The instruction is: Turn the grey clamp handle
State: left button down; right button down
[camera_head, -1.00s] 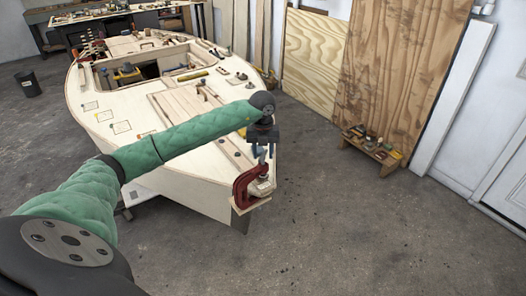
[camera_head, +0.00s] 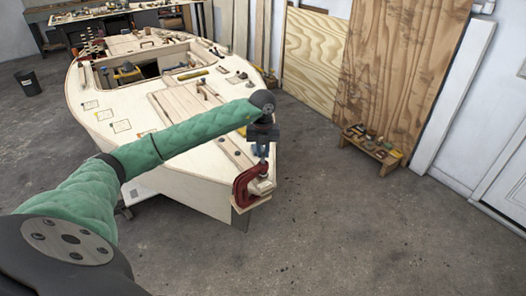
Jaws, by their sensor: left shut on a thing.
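A red clamp (camera_head: 241,189) grips the wooden tip of the hull (camera_head: 185,190) at its near right end. My left arm reaches across the deck from the left, and my left gripper (camera_head: 262,151) points down just above the clamp. Its fingers are shut on the grey clamp handle at the top of the clamp. The handle itself is mostly hidden by the fingers and too small to make out clearly. My right gripper is not in view.
Loose tools and wood pieces lie on the hull's deck. A low wooden stool (camera_head: 371,150) with small items stands by the plywood sheets (camera_head: 397,75) at the right. A dark bin (camera_head: 28,84) stands far left.

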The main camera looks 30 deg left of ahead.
aim_at(263, 153)
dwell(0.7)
pick_arm(q)
jog(key=c, duration=1.3)
grip_release()
jog(key=shift+r, duration=0.1)
jog(key=shift+r, duration=0.3)
notch_tip(263, 153, up, 7)
jog(key=b, duration=0.2)
jog(key=shift+b, duration=0.4)
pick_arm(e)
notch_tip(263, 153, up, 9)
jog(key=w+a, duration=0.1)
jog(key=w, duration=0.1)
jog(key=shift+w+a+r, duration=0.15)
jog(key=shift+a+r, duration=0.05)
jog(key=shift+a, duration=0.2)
